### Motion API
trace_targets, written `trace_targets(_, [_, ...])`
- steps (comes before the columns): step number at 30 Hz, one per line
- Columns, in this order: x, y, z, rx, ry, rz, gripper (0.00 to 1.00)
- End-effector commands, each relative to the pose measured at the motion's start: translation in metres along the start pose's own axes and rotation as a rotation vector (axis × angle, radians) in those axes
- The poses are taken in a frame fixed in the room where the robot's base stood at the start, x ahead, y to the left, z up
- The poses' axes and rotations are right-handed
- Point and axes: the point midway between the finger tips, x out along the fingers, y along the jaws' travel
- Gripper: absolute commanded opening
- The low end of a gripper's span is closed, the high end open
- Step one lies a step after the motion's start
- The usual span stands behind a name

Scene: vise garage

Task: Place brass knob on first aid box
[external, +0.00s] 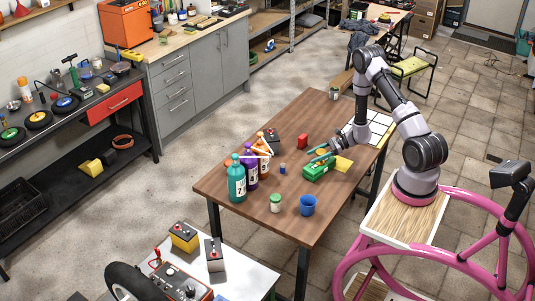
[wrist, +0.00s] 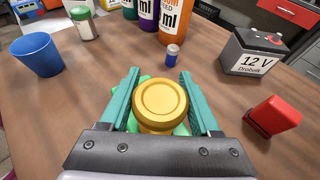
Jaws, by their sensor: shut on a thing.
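The round brass knob (wrist: 161,100) sits between the teal fingers of my gripper (wrist: 159,82) in the wrist view. My gripper is shut on it. Green parts of what looks like the first aid box (wrist: 181,129) show just beneath and around the knob. In the external view the green box (external: 318,172) lies on the wooden table, with my gripper (external: 320,155) right above it. Whether the knob touches the box cannot be told.
On the wooden table (external: 235,186) stand several bottles (external: 237,182), a blue cup (external: 308,205), a white jar with green lid (external: 275,203), a red object (external: 302,142), a small blue canister (wrist: 172,54) and a 12 V battery (wrist: 254,52). A yellow sheet (external: 344,164) lies beside the box.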

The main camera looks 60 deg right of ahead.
Motion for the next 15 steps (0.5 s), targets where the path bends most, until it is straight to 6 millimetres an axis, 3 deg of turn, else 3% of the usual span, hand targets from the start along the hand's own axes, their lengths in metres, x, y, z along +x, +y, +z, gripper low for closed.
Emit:
trace_targets(1, [0.0003,0.0000,-0.0007,0.000,0.000,0.000,0.71])
trace_targets(3, [0.0002,-0.0001,-0.0005,0.000,0.000,0.000,0.93])
trace_targets(15, [-0.0039,-0.0006,0.0022,0.000,0.001,-0.002,0.93])
